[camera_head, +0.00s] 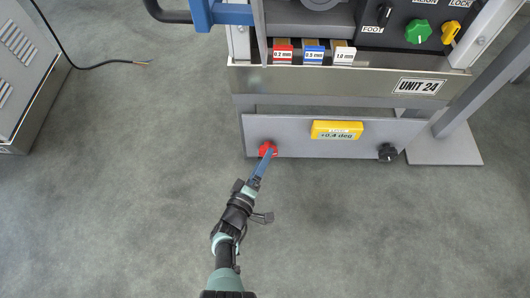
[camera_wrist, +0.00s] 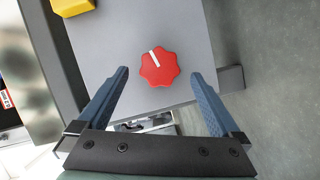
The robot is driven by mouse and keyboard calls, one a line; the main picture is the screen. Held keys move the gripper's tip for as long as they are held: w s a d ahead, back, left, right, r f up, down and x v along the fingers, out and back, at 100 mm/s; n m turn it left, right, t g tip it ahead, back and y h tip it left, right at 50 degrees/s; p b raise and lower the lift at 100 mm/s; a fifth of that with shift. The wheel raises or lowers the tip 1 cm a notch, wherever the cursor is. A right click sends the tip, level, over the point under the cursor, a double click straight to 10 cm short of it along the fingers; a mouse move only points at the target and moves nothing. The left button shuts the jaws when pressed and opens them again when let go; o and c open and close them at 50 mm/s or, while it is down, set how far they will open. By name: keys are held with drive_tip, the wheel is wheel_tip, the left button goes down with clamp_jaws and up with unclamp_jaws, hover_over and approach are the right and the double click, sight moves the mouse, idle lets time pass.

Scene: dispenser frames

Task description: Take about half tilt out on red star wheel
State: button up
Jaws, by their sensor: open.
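The red star wheel (camera_head: 267,148) is at the left end of the grey lower panel of the unit. In the wrist view the red star wheel (camera_wrist: 160,68) shows a white pointer line, tilted slightly left of straight up. My gripper (camera_wrist: 158,72) is open, with one blue finger on each side of the wheel's lower part and clear gaps to it. In the head view my gripper (camera_head: 268,158) reaches up to the wheel and covers part of it. A yellow display (camera_head: 337,130) on the panel reads +0.4 deg; its upper line is too small to read.
A black knob (camera_head: 387,153) sits at the panel's right end. Above are the UNIT 24 plate (camera_head: 419,87), labelled red, blue and white blocks, and a green knob (camera_head: 418,31). A grey cabinet (camera_head: 30,75) and a loose cable lie left. The floor in front is clear.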

drive_tip(key=p+v, duration=0.3)
drive_tip(key=v, duration=0.7)
drive_tip(key=shift+p, duration=0.4)
